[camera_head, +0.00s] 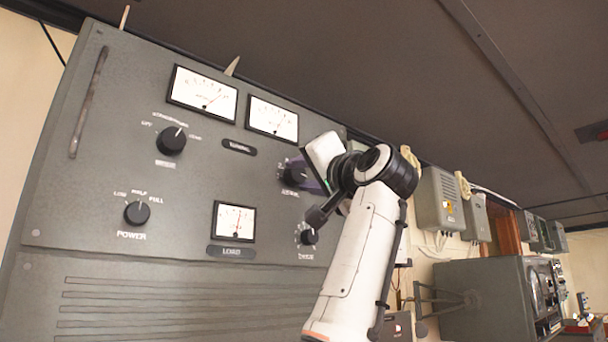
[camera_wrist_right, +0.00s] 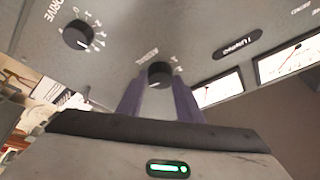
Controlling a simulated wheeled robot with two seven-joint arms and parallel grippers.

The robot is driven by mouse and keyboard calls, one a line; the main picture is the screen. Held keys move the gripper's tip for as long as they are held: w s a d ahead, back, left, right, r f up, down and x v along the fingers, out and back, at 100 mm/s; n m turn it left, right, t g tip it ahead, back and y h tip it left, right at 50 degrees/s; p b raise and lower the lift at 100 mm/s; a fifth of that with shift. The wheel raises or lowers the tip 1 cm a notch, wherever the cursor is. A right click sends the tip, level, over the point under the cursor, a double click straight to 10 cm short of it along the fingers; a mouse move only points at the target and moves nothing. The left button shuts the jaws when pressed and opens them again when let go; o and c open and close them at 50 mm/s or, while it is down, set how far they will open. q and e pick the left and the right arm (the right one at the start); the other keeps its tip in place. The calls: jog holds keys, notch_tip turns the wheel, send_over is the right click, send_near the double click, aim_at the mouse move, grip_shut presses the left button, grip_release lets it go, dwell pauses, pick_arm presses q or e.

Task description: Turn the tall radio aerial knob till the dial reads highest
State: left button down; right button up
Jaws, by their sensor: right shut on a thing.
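The aerial knob (camera_head: 294,174) is a dark round knob on the tall grey radio panel (camera_head: 120,270), right of the middle. My right gripper (camera_head: 305,174) is shut on it, its purple fingers partly hiding it. In the right wrist view the knob (camera_wrist_right: 160,74) sits between the two fingertips (camera_wrist_right: 159,84). Two white dials are at the panel's top: the left dial (camera_head: 203,93) has its needle leaning right, and the right dial (camera_head: 272,119) has a needle right of middle. The load dial (camera_head: 234,221) has its needle near upright. My left gripper is not in view.
The drive knob (camera_head: 309,236) is just below my right gripper. The mode knob (camera_head: 171,140) and power knob (camera_head: 137,212) are on the panel's left. A metal handle (camera_head: 88,103) runs along the left edge. Grey wall boxes (camera_head: 440,200) stand beyond my right arm.

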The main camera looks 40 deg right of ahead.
jog(key=shift+m, duration=0.4)
jog(key=o, duration=1)
jog(key=shift+o, duration=0.2)
jog(key=b+v, duration=0.4)
jog(key=v, duration=0.6)
jog(key=shift+s, duration=0.2)
jog(key=shift+a, duration=0.15)
